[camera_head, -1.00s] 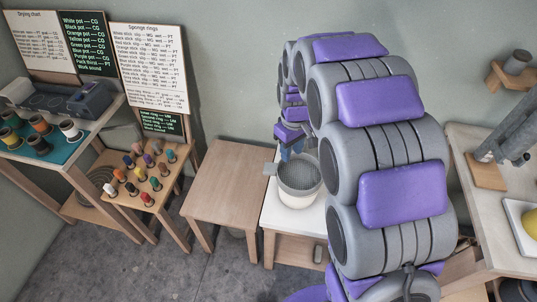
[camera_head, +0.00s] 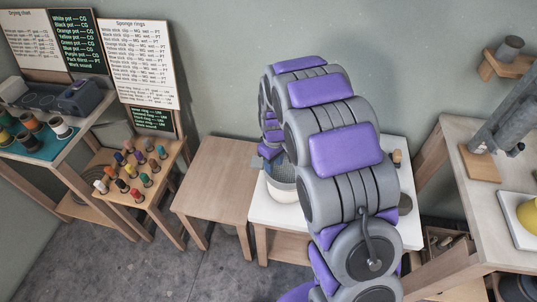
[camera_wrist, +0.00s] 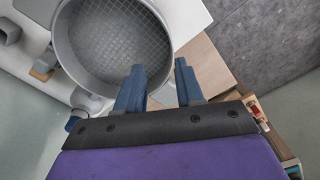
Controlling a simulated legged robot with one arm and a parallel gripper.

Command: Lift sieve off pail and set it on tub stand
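The grey sieve (camera_wrist: 118,42), round with a mesh floor, sits on the pail in the wrist view. In the head view the sieve (camera_head: 281,172) is partly hidden behind my arm, with a grey tab at its left. The pale pail (camera_head: 284,194) stands beneath it on a white-topped table. My gripper (camera_wrist: 158,72) is open, its two blue fingers apart near the sieve's rim, by the tab side. I cannot tell whether the fingers touch the sieve. A bare wooden stand (camera_head: 215,175), apparently the tub stand, is left of the white table.
The white table (camera_head: 262,213) has a grey item at its right. A rack of coloured sticks (camera_head: 140,190) stands left of the wooden stand. A workbench (camera_head: 455,185) with a yellow bowl is at the right. The wooden stand's top is clear.

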